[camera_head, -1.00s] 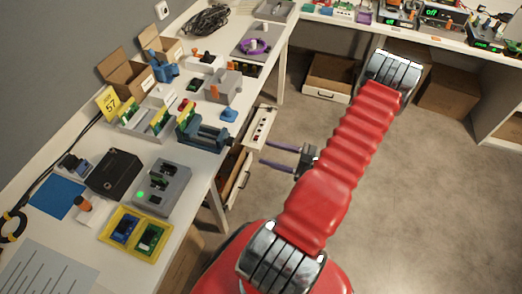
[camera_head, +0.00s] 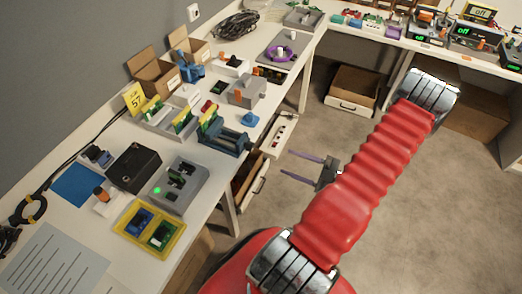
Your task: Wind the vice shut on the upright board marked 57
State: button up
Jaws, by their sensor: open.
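A yellow card marked 57 (camera_head: 134,98) stands at the wall side of the left bench, behind a grey rack (camera_head: 160,124) holding upright green boards. A dark blue vice (camera_head: 226,140) sits near the bench's front edge. A green, yellow-edged board (camera_head: 207,117) stands upright at its left end; I cannot tell whether the jaws touch it, and no number on it is readable. My gripper (camera_head: 287,162) is open and empty, its two purple fingers pointing left. In the picture it is to the right of the vice, past the bench edge.
Near the vice are a blue knobbed piece (camera_head: 250,119) and a grey block (camera_head: 247,92). A grey device with a green light (camera_head: 179,186) and a yellow tray (camera_head: 177,238) are nearer. Open floor lies right.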

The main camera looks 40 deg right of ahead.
aim_at(253, 148)
jog(key=n, duration=3.2)
jog(key=shift+w, duration=0.15)
jog(key=shift+x, duration=6.95)
jog(key=c, duration=1.1)
